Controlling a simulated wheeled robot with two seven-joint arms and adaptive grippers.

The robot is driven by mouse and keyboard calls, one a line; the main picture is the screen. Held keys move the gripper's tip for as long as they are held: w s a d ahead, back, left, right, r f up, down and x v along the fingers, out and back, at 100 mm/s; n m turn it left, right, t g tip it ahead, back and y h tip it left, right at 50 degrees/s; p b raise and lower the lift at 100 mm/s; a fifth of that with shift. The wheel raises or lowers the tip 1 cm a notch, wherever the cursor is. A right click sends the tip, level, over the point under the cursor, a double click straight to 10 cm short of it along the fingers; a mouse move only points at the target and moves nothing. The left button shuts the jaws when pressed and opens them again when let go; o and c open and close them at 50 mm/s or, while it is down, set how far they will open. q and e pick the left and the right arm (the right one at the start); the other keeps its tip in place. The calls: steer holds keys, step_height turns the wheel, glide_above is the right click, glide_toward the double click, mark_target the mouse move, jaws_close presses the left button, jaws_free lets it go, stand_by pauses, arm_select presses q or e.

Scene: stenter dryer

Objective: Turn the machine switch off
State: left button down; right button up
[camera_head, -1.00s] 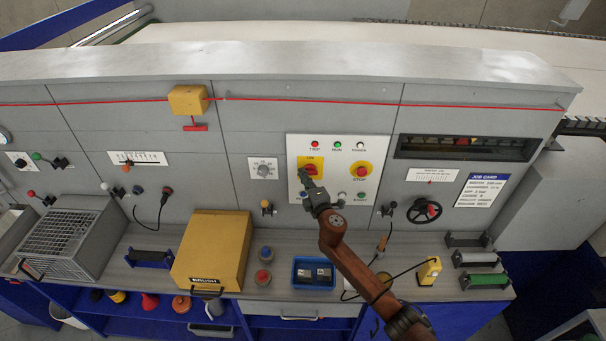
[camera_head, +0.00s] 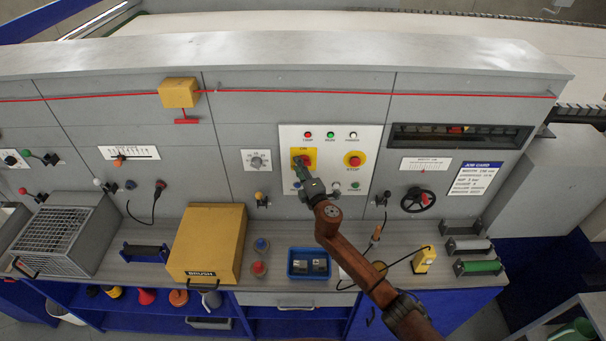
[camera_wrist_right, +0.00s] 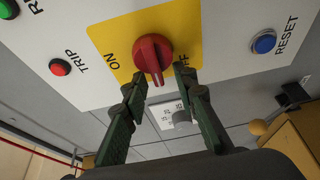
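The machine switch is a red rotary knob (camera_wrist_right: 153,55) on a yellow plate (camera_wrist_right: 118,38), marked ON on one side and OFF on the other, the latter partly hidden by a finger. In the head view the switch (camera_head: 307,160) is on the white control panel, partly covered by my gripper. My right gripper (camera_wrist_right: 160,78) is open, with one dark green finger on each side of the knob's lower end. I cannot tell whether the fingers touch it. In the head view the right gripper (camera_head: 300,170) is at the switch. My left gripper is out of view.
The yellow-backed red STOP button (camera_head: 354,160) is right of the switch, and the blue RESET button (camera_wrist_right: 264,42) is also close. Indicator lamps, including the red TRIP lamp (camera_wrist_right: 60,67), line the panel. Below, a bench holds a yellow BRUSH box (camera_head: 207,243) and a blue tray (camera_head: 292,274).

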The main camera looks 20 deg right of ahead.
steer(key=s+d, duration=0.1)
steer(key=s, duration=1)
steer(key=shift+s+d, duration=0.2)
steer(key=shift+s, duration=0.2)
